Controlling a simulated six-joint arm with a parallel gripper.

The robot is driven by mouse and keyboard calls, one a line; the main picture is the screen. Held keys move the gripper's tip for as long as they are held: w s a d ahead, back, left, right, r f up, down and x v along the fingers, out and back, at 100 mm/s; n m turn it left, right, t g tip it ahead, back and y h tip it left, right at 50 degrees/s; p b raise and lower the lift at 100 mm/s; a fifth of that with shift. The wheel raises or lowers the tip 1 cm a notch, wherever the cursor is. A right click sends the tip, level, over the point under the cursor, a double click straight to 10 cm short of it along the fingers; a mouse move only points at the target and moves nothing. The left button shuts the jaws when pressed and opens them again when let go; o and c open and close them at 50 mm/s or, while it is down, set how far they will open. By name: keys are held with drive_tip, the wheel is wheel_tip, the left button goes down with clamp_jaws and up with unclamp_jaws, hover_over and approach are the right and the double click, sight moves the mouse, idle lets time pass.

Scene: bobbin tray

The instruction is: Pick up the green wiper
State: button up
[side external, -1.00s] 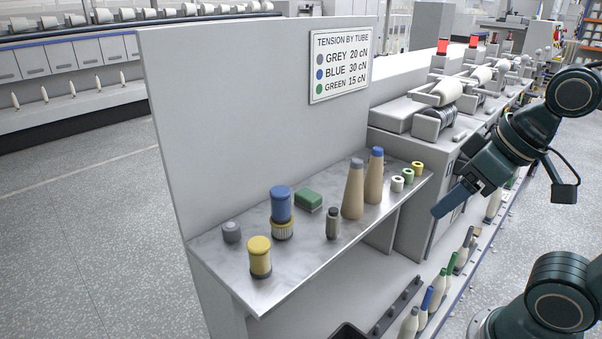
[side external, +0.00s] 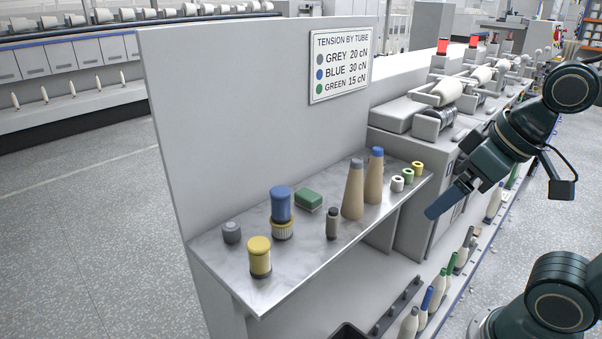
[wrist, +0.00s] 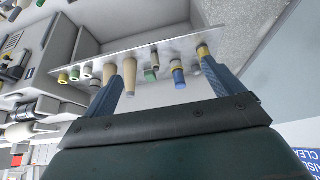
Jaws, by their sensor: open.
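The green wiper (side external: 309,199) is a small green block with a pale underside, lying at the back of the metal shelf (side external: 300,262) near the upright panel. In the wrist view a green patch (wrist: 150,75) behind a small bobbin looks like the wiper, partly hidden. My gripper (side external: 436,211) is to the right of the shelf's right end, apart from everything, with its blue fingers pointing down and left. In the wrist view its two fingers are spread wide with nothing held between them.
A blue-topped spool (side external: 281,204) stands left of the wiper, with a yellow spool (side external: 260,257) and grey cap (side external: 232,232) further left. A dark-topped bobbin (side external: 332,224) is in front. Tall tan cones (side external: 353,192) and small rings (side external: 397,184) stand to the right.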

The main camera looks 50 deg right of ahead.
drive_tip(key=w+d+r+m+g, duration=0.1)
drive_tip(key=w+r+m, duration=0.1)
drive_tip(key=w, duration=0.4)
drive_tip(key=w+d+r+m+g, duration=0.1)
drive_tip(key=w+r+m, duration=0.2)
drive_tip(key=w, duration=0.3)
drive_tip(key=m+g, duration=0.4)
drive_tip(key=m, duration=0.9)
hover_over(309, 193)
wheel_tip(309, 193, down, 17)
drive_tip(key=shift+w+a+r, duration=0.2)
drive_tip(key=shift+a, duration=0.05)
drive_tip(key=shift+f, duration=4.25)
drive_tip(key=shift+s+d+f, duration=0.1)
drive_tip(key=shift+f, duration=1.2)
drive_tip(key=shift+s+d+f, duration=0.1)
drive_tip(key=shift+f, duration=1.2)
